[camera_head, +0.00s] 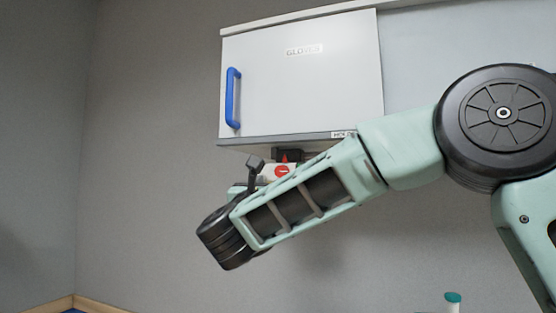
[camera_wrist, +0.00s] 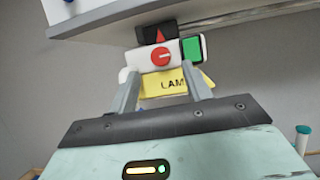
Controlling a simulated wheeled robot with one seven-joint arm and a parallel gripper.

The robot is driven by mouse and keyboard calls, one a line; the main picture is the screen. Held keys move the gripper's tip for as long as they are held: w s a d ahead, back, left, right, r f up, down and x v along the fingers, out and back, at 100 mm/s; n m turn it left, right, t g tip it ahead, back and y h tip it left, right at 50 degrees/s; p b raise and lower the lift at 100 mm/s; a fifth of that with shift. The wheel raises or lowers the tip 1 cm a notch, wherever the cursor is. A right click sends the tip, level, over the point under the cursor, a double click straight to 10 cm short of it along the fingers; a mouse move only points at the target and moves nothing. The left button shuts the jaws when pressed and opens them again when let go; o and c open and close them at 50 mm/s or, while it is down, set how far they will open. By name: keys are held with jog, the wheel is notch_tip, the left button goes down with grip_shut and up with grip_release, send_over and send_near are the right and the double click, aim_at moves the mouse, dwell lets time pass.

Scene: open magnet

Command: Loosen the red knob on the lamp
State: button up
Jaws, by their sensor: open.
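The red knob (camera_wrist: 161,57) is a round dial with a light mark, on a white block under the cabinet in the wrist view. It also shows in the head view (camera_head: 282,171), just above my forearm. A yellow label (camera_wrist: 165,84) reading "LAM" hangs below the block, its end cut off by a finger. My gripper (camera_wrist: 163,83) is open, its two grey fingers pointing up toward the block, one on each side of the label. The knob appears above and between the fingertips, apart from them. In the head view my arm hides most of the lamp.
A white cabinet (camera_head: 300,85) marked "GLOVES", with a blue handle (camera_head: 233,98), hangs directly above the knob. A black part with a red pointer (camera_wrist: 158,36) and a green block (camera_wrist: 192,49) adjoin the white block. A teal-capped bottle (camera_head: 453,301) stands low at right.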

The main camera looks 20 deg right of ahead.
aim_at(280, 171)
jog(key=p+x, duration=0.3)
jog(key=x, duration=0.3)
jog(key=shift+f, duration=0.1)
jog(key=c, duration=1)
